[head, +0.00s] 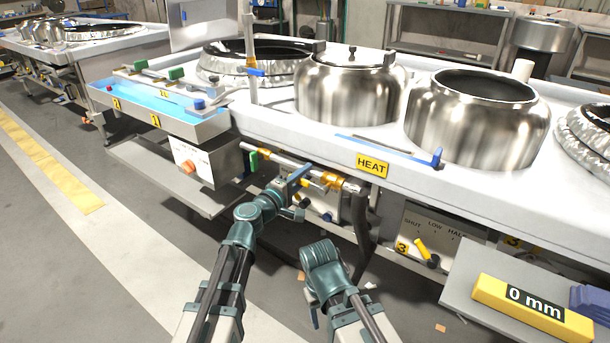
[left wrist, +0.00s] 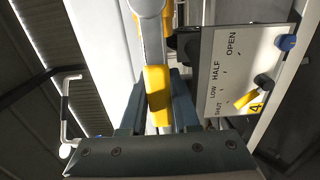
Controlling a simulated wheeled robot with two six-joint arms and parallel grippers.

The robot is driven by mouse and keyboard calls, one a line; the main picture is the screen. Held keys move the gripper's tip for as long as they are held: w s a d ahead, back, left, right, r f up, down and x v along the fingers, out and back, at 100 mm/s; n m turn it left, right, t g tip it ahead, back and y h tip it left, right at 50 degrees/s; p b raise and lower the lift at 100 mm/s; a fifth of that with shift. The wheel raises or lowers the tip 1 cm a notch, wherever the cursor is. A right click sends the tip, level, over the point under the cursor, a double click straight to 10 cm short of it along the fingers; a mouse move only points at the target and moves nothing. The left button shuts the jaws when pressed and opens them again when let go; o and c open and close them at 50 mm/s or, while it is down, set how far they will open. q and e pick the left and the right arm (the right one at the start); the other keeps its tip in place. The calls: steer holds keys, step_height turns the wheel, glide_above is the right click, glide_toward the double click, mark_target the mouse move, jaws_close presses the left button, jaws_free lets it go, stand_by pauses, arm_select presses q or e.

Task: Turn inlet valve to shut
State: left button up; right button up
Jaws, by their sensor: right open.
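My left gripper (head: 306,181) is at the pipe under the bench edge, beside yellow-orange fittings (head: 335,181). In the left wrist view its two fingers (left wrist: 158,105) flank a yellow handle (left wrist: 158,92); I see no clear gap, but cannot tell whether they grip it. Right of it, a dial plate (left wrist: 232,72) reads SHUT, LOW, HALF, OPEN. The plate's yellow pointer (left wrist: 246,99) slants toward the SHUT end. Which valve is the inlet, I cannot tell. My right gripper (head: 312,306) hangs open, lower, in front of the bench, partly hidden by its wrist.
The bench has a yellow HEAT sign (head: 371,165) and steel vessels (head: 478,118) on top. Another dial plate (head: 438,226) with a yellow lever (head: 421,247) is at right. A shelf (head: 470,265) holds a yellow 0 mm block (head: 530,310). The floor at left is open.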

arm_select(q)
jaws_close()
stand_by(1.1)
